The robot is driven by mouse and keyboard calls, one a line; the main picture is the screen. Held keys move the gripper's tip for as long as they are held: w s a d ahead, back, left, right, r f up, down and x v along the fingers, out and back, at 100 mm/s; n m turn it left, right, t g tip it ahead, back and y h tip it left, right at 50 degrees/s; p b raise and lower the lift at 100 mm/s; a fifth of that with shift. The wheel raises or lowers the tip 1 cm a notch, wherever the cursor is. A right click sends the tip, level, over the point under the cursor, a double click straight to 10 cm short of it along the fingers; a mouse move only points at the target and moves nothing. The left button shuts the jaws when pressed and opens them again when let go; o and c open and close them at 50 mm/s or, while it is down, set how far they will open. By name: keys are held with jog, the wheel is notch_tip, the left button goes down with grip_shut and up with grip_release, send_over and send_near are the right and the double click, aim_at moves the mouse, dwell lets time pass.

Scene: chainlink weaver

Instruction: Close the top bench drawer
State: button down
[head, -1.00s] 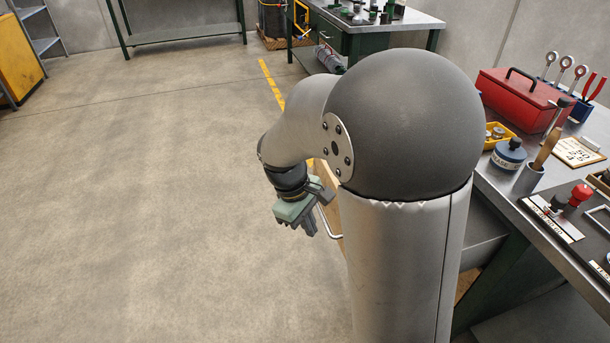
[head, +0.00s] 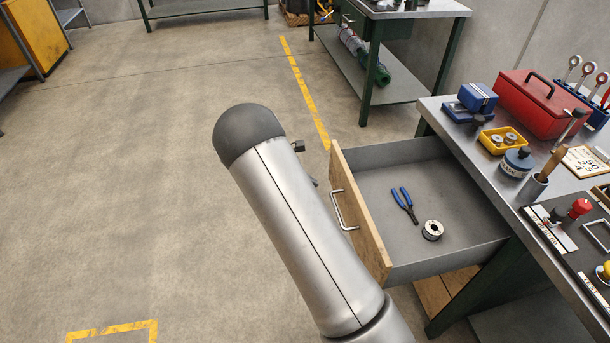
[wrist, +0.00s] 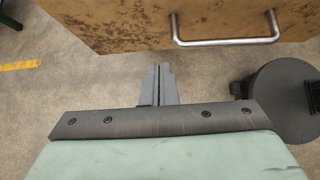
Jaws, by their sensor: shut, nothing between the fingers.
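The top bench drawer (head: 400,155) is pulled out from the right-hand bench in the head view. Its wooden front (head: 358,213) carries a metal bar handle (head: 342,211). In the wrist view the wooden front (wrist: 110,22) fills the top, with the handle (wrist: 226,42) to the right of centre. My gripper (wrist: 158,68) is shut and empty. Its tips point toward the wooden front, left of the handle, with floor showing between. In the head view my arm hides most of the gripper.
Blue-handled pliers (head: 405,205) and a spool (head: 432,230) lie in the drawer. A red toolbox (head: 540,103), a yellow tray (head: 500,140) and a control panel (head: 565,225) are on the bench top. Open floor (head: 130,200) lies left of the drawer.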

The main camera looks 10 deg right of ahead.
jog(key=d+f+p, duration=0.1)
jog(key=d+f, duration=0.2)
jog(key=d, duration=0.4)
jog(key=shift+d+f, duration=0.15)
jog(key=shift+d, duration=0.05)
